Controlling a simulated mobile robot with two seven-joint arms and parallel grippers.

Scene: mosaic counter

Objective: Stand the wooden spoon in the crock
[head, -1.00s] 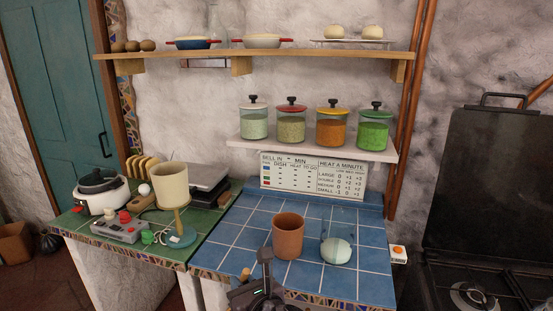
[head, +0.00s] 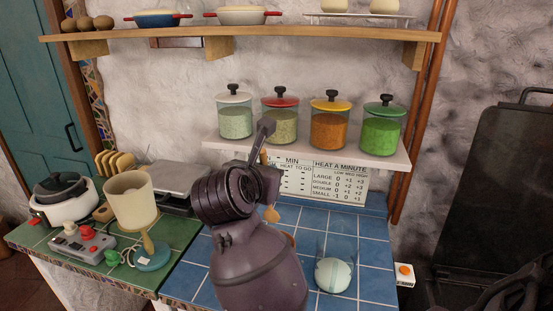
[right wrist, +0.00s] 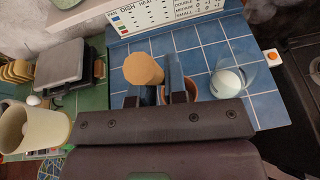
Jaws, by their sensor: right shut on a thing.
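The wooden spoon (head: 270,214) shows in part beside my right gripper in the head view. In the right wrist view its pale brown end (right wrist: 143,68) rises over my right gripper (right wrist: 155,97), which is shut on it. My right gripper (head: 265,155) is raised above the blue counter in the head view. The terracotta crock (head: 291,239) is almost hidden behind my right arm in that view. In the right wrist view part of the crock (right wrist: 184,87) shows beyond the fingers, to the right of the spoon end. My left gripper is not in view.
A clear glass with a pale round thing (head: 333,275) stands right of the crock on the blue tiles (head: 375,250). A cream cup-shaped thing on a stand (head: 130,200) is on the green tiles at left. A shelf of jars (head: 305,150) is close behind the gripper.

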